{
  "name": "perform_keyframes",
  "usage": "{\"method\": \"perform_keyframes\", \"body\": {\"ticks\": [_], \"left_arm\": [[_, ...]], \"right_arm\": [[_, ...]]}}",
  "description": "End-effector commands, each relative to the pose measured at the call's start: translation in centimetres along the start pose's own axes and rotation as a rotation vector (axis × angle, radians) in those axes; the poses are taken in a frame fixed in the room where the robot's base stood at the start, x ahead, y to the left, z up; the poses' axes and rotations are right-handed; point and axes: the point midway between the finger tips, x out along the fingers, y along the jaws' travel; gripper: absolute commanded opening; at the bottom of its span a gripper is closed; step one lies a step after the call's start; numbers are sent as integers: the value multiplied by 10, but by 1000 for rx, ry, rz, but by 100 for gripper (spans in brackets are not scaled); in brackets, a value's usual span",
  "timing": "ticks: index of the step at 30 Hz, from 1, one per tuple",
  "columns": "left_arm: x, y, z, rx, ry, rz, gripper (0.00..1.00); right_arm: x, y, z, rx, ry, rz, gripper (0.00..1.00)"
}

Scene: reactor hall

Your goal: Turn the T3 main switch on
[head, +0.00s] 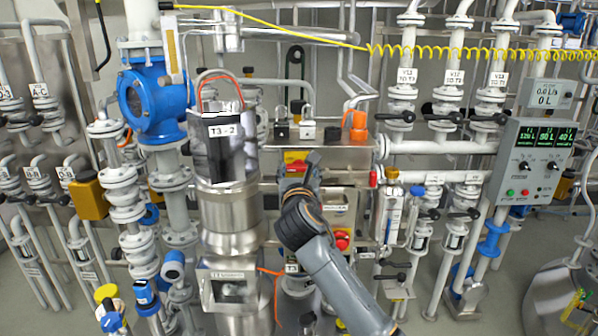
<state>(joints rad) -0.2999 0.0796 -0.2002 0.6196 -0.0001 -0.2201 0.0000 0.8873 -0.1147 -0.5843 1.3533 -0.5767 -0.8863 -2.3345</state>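A yellow and red switch (294,157) is on the steel panel below a small shelf, near the middle of the head view; I take it as the T3 main switch. My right gripper (308,164) is right in front of its lower right part and hides some of it. I cannot tell whether the fingers touch the switch, or which way its handle points. The fingers are too small and dark to tell open from shut. A T3 label (292,267) shows lower down, beside my arm. My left gripper is not in view.
A steel column labelled T3-2 (222,130) stands close on the left. Padlocks (307,122) and an orange item (356,125) are on the shelf (330,147). A red button (342,241) is right of my arm. A control box (538,160) and pipes with valves fill the right.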

Motion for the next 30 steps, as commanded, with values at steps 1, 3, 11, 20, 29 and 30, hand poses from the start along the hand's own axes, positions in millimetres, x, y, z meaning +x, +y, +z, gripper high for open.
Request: {"method": "perform_keyframes", "body": {"ticks": [1,3,11,20,29,30], "left_arm": [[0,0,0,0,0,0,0],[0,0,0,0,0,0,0],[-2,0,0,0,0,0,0],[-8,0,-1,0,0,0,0],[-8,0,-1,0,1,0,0],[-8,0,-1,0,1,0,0]], "right_arm": [[0,0,0,0,0,0,27],[0,0,0,2,0,0,27],[0,0,0,63,0,0,27],[0,-1,0,280,0,1,27],[0,-3,-1,567,0,0,27],[0,-3,-1,605,0,0,27]]}}
